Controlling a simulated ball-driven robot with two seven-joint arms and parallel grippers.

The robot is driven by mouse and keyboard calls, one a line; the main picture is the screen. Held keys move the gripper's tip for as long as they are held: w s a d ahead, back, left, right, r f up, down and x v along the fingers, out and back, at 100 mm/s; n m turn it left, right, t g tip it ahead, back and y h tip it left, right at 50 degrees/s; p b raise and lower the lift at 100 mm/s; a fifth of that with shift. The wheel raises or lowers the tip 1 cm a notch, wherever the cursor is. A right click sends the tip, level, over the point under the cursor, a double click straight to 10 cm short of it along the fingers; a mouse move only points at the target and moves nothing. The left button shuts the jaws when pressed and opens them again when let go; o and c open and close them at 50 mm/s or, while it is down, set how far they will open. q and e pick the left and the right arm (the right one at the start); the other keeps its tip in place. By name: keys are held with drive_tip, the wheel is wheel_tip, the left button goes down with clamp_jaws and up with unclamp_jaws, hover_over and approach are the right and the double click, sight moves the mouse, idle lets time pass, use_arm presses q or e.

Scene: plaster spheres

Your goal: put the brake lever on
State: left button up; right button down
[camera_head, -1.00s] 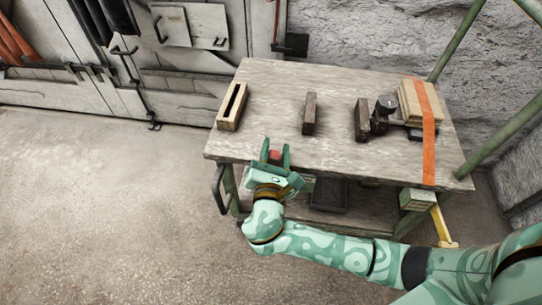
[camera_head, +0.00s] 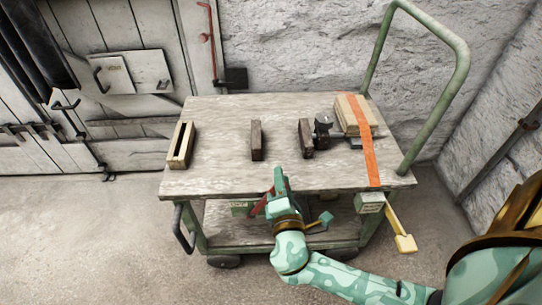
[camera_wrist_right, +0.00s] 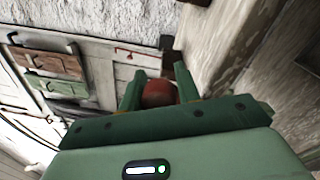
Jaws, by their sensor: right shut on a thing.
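The brake lever (camera_head: 259,207) is a red bar at the cart's front side, beside a small green box with a pale label (camera_head: 243,207). Its far end runs up to my right gripper (camera_head: 278,182), which is just in front of the cart top's front edge. In the right wrist view, the round red end of the lever (camera_wrist_right: 158,95) sits between the two green fingers, and the right gripper (camera_wrist_right: 158,85) is shut on it. The lever's mounting is partly hidden, and the label is too small to read surely. My left gripper is not in view.
The wooden cart top (camera_head: 215,125) carries a slotted block (camera_head: 181,146), dark blocks (camera_head: 256,141) and strapped boards (camera_head: 350,115). A yellow lever (camera_head: 401,232) hangs at the right front corner. The cart's push handle (camera_head: 440,105) rises at the right. Floor at the left is clear.

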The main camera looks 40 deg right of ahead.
drive_tip(key=shift+s+f, duration=0.15)
drive_tip(key=shift+f, duration=0.2)
drive_tip(key=shift+s+d+f+m, duration=0.1)
drive_tip(key=shift+d+m, duration=0.1)
drive_tip(key=shift+m, duration=0.1)
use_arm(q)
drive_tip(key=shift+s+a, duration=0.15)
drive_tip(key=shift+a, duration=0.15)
use_arm(e)
drive_tip(key=c, duration=1.1)
unclamp_jaws()
drive_tip(key=shift+o, duration=0.2)
use_arm(q)
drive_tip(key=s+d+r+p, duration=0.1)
drive_tip(key=p, duration=0.2)
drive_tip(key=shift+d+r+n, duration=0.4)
use_arm(e)
drive_tip(key=v, duration=1.6)
drive_tip(key=shift+a, duration=0.2)
